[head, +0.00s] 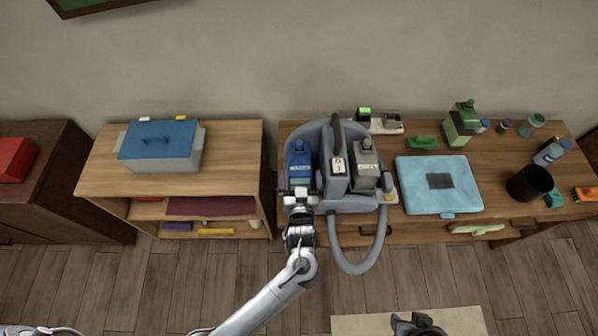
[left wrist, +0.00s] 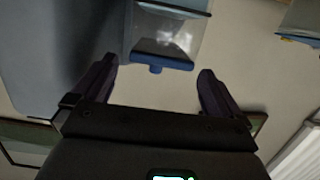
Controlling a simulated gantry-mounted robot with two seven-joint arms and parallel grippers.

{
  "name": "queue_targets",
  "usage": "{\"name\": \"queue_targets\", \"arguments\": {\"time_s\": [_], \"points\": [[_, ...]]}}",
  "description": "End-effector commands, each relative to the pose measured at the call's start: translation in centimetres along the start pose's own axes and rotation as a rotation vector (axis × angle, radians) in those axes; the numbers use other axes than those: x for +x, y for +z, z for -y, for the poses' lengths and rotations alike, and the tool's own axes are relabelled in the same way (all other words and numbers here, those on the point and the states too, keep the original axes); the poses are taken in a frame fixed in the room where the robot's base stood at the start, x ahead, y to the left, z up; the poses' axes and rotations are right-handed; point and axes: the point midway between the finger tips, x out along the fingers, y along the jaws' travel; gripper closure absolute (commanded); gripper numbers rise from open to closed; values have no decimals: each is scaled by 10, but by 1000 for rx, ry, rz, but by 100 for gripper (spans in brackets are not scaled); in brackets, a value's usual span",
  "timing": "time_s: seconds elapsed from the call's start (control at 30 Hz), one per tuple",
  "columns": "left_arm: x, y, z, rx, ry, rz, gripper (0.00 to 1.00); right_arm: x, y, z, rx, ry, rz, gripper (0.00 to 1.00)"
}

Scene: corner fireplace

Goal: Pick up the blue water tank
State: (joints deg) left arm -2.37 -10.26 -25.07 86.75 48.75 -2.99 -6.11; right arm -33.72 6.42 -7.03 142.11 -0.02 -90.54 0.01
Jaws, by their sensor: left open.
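The blue water tank (head: 299,165) stands upright in the left side of a grey cleaning machine (head: 337,190) on the right-hand wooden table. My left gripper (head: 300,193) is at the front of the tank, low on its near side, and partly covers it. In the left wrist view my left gripper (left wrist: 158,80) is open, with its two dark fingers apart. A clear and blue part that looks like the tank (left wrist: 165,35) shows ahead between the fingers, with a small blue knob. I cannot tell whether a finger touches it.
A grey tank (head: 367,165) sits in the machine's right side, past its upright handle. A grey hose (head: 357,268) loops over the table's front. A light blue case (head: 438,185) and a black cup (head: 530,183) are to the right. A shelf (head: 235,165) stands left.

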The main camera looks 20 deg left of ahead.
Motion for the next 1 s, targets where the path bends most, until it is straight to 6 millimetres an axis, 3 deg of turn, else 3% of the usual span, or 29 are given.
{"name": "queue_targets", "arguments": {"time_s": [0.5,0.83,1.0], "points": [[59,0,1,0,-1,0,0,0,-3,-4,-7,10,-8,57],[63,0,1,0,0,2,0,0,-3,-5,-10,13,-7,57],[63,0,1,0,0,2,24,0,-3,-4,-8,11,-7,57]]}}
